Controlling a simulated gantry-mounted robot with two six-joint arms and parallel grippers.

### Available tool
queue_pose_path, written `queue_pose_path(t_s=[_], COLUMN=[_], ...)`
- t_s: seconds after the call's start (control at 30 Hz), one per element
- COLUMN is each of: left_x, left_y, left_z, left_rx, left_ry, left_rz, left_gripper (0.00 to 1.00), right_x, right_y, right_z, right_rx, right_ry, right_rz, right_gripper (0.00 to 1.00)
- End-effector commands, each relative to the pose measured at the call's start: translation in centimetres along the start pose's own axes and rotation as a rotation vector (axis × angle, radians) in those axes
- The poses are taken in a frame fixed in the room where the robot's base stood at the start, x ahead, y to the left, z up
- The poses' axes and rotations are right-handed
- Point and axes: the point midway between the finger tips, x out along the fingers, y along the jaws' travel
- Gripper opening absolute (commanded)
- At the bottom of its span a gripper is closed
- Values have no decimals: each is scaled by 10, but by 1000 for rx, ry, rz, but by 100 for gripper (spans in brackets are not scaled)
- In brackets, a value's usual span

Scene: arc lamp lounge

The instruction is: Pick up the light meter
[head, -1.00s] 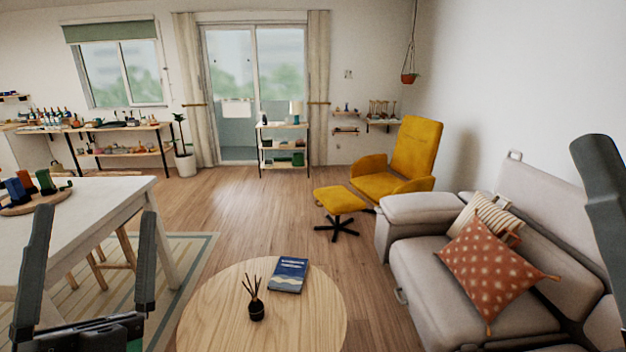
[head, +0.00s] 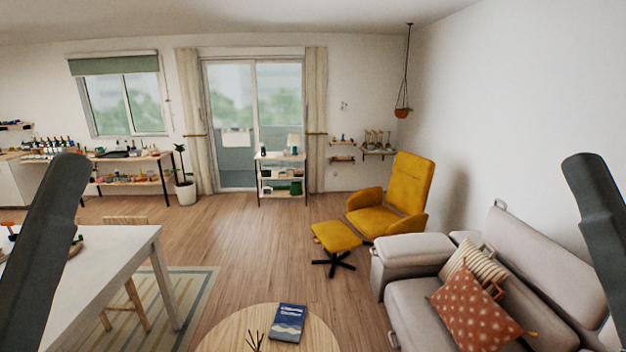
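I cannot make out a light meter in the head view; small items on the distant shelves and counter are too small to tell apart. My two dark grey arms stand at the left and right edges of the picture. No gripper fingers show on either side, so I cannot see what the grippers hold.
A round wooden table (head: 225,332) at the bottom carries a blue book (head: 287,322) and dark reed sticks. A white table (head: 110,262) is at left, a grey sofa (head: 405,303) at right, a yellow armchair (head: 400,188) and footstool (head: 336,236) behind. Open wooden floor (head: 230,235) lies between.

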Motion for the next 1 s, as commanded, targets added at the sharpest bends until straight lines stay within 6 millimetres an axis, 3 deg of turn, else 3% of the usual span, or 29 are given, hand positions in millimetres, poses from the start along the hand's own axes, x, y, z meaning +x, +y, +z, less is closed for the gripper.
queue_pose_path(t_s=[0.03, 0.1, 0.3, 0.47, 0.57, 0.6, 0.87, 0.97, 1.0], left_x=[39, 61, 96, 98, 96, 96, 96, 103, 107], left_y=[0, 0, 0, 0, 0, 0, 0, -1, -1], left_z=[-36, -56, -88, -89, -88, -88, -88, -68, -50], left_rx=[0, 1, 1, 1, 1, 1, 9, 18, 22], left_ry=[0, 0, -1, -1, -1, 0, -2, -53, -96], left_rz=[0, 0, -1, -1, -1, -1, -1, 0, 1], left_gripper=[100, 100, 100, 100, 82, 80, 80, 80, 80], right_x=[39, 61, 96, 97, 96, 96, 96, 96, 96], right_y=[0, 0, 0, 0, 0, 0, 0, 0, 0], right_z=[-36, -56, -88, -89, -88, -88, -88, -88, -88], right_rx=[0, 0, 0, 0, 0, 0, 0, 0, 0], right_ry=[0, 0, 0, -1, -1, -1, -1, -1, -1], right_rz=[0, 0, 0, 0, 0, 0, 0, 0, 0], right_gripper=[50, 50, 50, 50, 50, 50, 50, 50, 50])
